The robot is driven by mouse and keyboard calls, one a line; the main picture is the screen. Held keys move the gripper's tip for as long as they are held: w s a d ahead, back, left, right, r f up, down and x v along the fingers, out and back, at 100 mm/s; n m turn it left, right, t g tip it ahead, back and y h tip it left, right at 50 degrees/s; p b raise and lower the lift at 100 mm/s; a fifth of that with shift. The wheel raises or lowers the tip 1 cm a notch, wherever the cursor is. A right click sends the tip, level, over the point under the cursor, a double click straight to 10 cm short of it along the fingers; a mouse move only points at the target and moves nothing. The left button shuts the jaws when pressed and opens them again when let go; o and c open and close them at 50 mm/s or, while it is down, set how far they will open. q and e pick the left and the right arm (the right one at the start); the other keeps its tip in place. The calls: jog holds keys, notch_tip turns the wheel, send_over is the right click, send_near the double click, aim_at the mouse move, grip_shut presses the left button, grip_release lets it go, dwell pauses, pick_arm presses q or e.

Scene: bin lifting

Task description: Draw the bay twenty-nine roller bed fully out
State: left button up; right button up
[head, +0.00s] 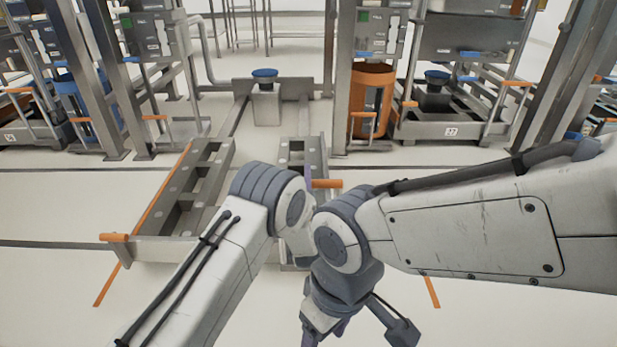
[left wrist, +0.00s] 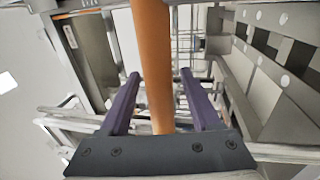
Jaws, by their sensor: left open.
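The roller bed (head: 183,200) lies in front of the middle bay, sticking out toward me. It is a grey frame with two long side rails. An orange handle (head: 115,238) is at its front left corner, and another orange handle (head: 327,183) shows beside my left gripper (head: 308,180). In the left wrist view, my left gripper (left wrist: 158,88) is open, with its purple fingers on either side of an orange bar (left wrist: 152,50); contact is unclear. My right gripper (head: 325,332) is low at the bottom edge, partly cut off, its opening unclear. My arms hide much of the bed's front right.
A blue-topped post (head: 265,90) stands at the back of the middle bay. An orange bin (head: 371,98) stands at the right, near a neighbouring bay frame (head: 450,128). Steel uprights flank the bay. Orange floor lines run beside the bed, and the floor at left is clear.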

pick_arm(q)
jog(key=p+v, duration=0.3)
jog(key=v, duration=0.6)
jog(key=shift+s, duration=0.3)
jog(key=shift+d, duration=0.1)
